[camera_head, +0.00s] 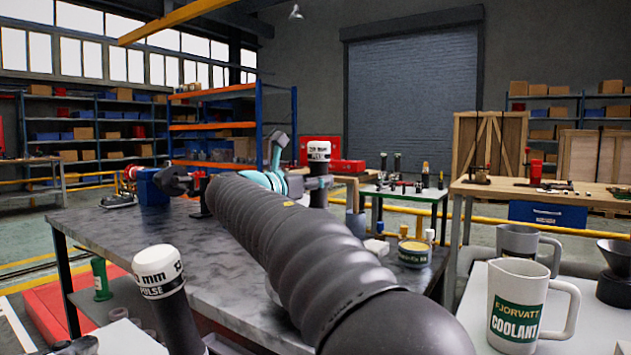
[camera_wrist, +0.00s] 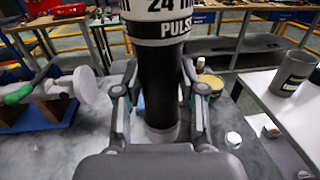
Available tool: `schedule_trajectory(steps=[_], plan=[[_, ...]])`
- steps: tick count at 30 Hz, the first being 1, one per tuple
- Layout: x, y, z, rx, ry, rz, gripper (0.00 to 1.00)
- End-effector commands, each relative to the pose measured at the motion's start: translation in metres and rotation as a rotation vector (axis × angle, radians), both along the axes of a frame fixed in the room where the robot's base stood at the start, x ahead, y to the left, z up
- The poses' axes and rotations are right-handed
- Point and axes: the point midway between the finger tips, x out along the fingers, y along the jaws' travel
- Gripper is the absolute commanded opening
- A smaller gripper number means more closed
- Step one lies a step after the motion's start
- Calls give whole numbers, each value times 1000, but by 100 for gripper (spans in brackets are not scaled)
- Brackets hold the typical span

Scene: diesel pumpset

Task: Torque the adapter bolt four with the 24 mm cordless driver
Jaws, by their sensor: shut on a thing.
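My gripper (camera_wrist: 160,92) is shut on the 24 mm cordless driver (camera_wrist: 158,60), with one finger on each side of its black body. The driver is upright, with a white top band marked 24 and PULSE. In the head view the held driver (camera_head: 318,155) stands out beyond my dark ribbed arm, over the far part of the grey bench, and my gripper (camera_head: 317,183) is small and partly hidden. The driver's working end is not clearly visible. I cannot pick out adapter bolt four in either view.
A second PULSE driver (camera_head: 163,275) stands at the near left. The grey bench (camera_head: 110,222) carries dark and blue machine parts (camera_head: 153,188) at its far left. A yellow-lidded tin (camera_head: 414,252) stands at its right. Coolant jug (camera_head: 517,302) and grey mug (camera_head: 517,241) occupy the right table.

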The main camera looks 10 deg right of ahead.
Motion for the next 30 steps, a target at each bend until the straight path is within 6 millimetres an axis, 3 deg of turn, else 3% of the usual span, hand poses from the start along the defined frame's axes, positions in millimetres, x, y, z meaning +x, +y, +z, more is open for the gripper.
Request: schedule_trajectory(steps=[24, 30], plan=[[1, 0, -3, 1, 6, -1, 0], [1, 0, 6, 1, 3, -1, 0]])
